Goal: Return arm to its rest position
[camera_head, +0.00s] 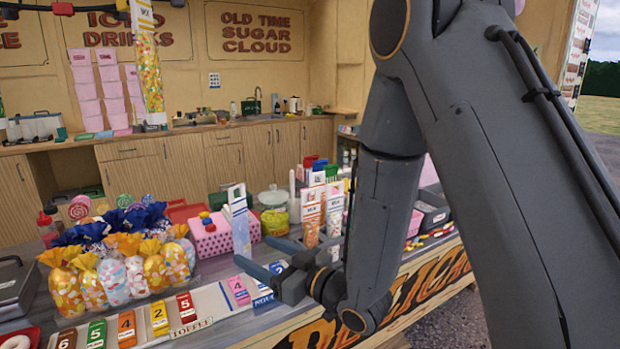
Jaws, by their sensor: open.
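My gripper (262,256) is at the end of my dark grey arm (388,200), which comes in from the upper right. The gripper is open, with its two fingers pointing left over the front of the stall counter. Nothing shows between the fingers. One finger is close to a tall clear and white carton (240,222); I cannot tell whether they touch. The arm hides part of the counter and the right side of the stall.
Wrapped sweet bags (125,278) crowd the counter's left. Numbered coloured blocks (127,328) line its front edge. A pink basket (212,240), a lidded jar (274,214) and filled cartons (311,215) stand close behind the gripper. Wooden cabinets (190,165) line the back.

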